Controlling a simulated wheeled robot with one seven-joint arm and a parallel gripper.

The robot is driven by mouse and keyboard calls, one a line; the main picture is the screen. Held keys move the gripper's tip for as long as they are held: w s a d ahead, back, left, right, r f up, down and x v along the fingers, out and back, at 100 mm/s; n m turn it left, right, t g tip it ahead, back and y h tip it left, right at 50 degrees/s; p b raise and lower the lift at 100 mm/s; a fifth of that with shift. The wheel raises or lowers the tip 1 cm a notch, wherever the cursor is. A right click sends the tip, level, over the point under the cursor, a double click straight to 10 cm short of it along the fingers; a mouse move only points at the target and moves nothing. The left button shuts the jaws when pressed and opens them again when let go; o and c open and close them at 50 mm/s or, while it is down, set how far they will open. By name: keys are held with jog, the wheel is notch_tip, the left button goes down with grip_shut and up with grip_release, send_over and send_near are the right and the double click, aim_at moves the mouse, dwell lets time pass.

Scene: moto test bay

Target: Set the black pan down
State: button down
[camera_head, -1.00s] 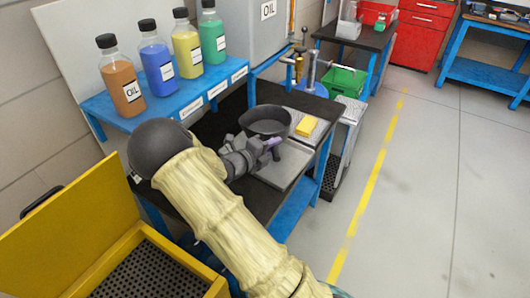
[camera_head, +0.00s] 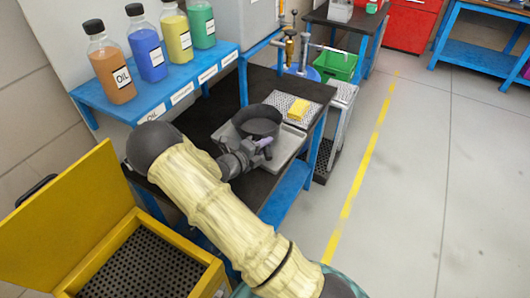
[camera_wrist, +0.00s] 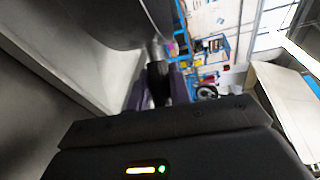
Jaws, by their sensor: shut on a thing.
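The black pan (camera_head: 257,121) is a round dark pan over the grey tray (camera_head: 291,143) on the black-topped bench, in the head view. My gripper (camera_head: 262,145) is at the pan's near side, shut on its handle. In the wrist view the dark handle (camera_wrist: 158,82) runs between my fingers, and the pan's dark underside or wall (camera_wrist: 85,22) fills the upper left. The pan looks level; whether it touches the tray cannot be told.
A yellow sponge (camera_head: 299,109) lies on a light mat behind the pan. Several oil bottles (camera_head: 147,50) stand on a blue shelf at the back left. An open yellow bin (camera_head: 160,222) is at the front left. Grey floor is clear to the right.

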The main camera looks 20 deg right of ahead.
jog(key=shift+f, duration=1.75)
jog(key=c, duration=1.6)
grip_release()
jog(key=shift+f, duration=0.1)
jog(key=shift+o, duration=0.2)
jog(key=b+v, duration=0.1)
jog(key=v, duration=1.1)
jog(key=shift+a+b, duration=0.1)
jog(key=shift+b, duration=0.25)
